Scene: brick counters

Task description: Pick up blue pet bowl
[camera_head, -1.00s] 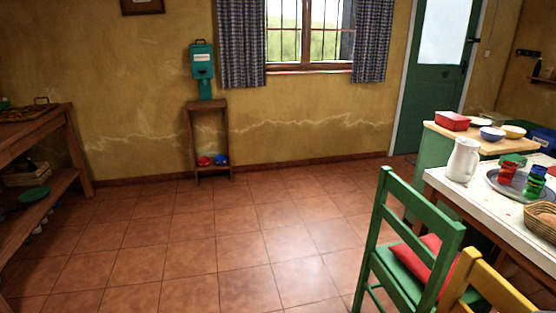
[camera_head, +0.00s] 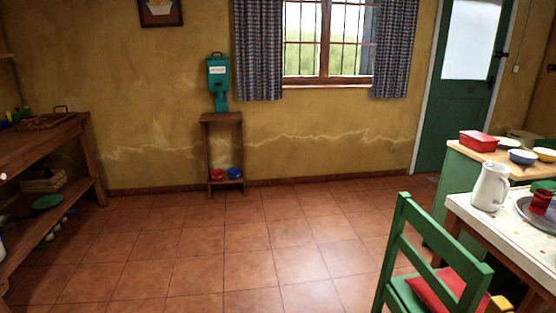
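A small blue bowl (camera_head: 234,173), seemingly the blue pet bowl, sits on the low shelf of a narrow wooden stand (camera_head: 222,150) against the far wall. A red bowl (camera_head: 216,174) sits on the same shelf, just left of it. Another blue bowl (camera_head: 522,157) stands on the wooden counter at the right. Neither of my grippers shows in the head view.
A teal dispenser (camera_head: 218,80) stands on top of the wooden stand. A green chair (camera_head: 428,265) and a white table (camera_head: 510,222) are at the right front. A wooden shelf unit (camera_head: 62,140) lines the left. The tiled floor (camera_head: 225,240) between is clear.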

